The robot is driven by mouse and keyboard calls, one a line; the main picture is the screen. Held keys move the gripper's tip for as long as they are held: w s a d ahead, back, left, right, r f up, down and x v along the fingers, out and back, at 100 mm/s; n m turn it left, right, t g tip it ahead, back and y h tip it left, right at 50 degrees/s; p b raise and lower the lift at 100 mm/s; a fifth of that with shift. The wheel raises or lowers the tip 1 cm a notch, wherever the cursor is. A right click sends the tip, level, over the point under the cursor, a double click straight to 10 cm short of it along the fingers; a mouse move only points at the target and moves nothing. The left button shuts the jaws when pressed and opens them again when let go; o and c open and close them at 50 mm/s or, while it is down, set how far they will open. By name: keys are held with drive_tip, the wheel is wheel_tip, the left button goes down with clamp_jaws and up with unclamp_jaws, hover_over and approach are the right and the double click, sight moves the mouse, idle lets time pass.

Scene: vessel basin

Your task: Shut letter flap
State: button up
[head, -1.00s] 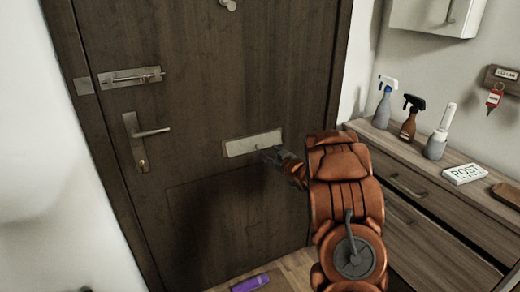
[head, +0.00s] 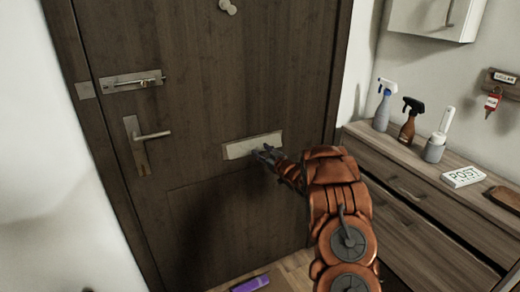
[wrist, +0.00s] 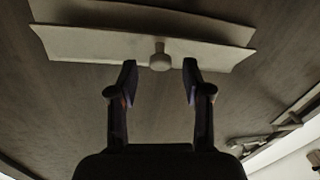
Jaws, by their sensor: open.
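The letter flap (head: 240,150) is a pale metal plate in the middle of the brown door. In the wrist view the flap (wrist: 95,43) stands at an angle to its backing plate (wrist: 200,22), with a gap between them, so it looks ajar. A small round knob (wrist: 160,58) sticks out from the flap's edge. My gripper (head: 264,152) is at the flap's lower right part in the head view. In the wrist view my gripper (wrist: 159,73) is open, with one finger to each side of the knob and nothing held. Contact with the knob cannot be told.
The door (head: 210,100) has a bolt (head: 135,81) and a lever handle (head: 150,136) at the left. A purple item (head: 250,284) lies on the floor.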

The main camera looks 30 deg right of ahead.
drive_tip(key=shift+w, duration=0.7)
drive_tip(key=shift+c, duration=0.4)
clamp_jaws()
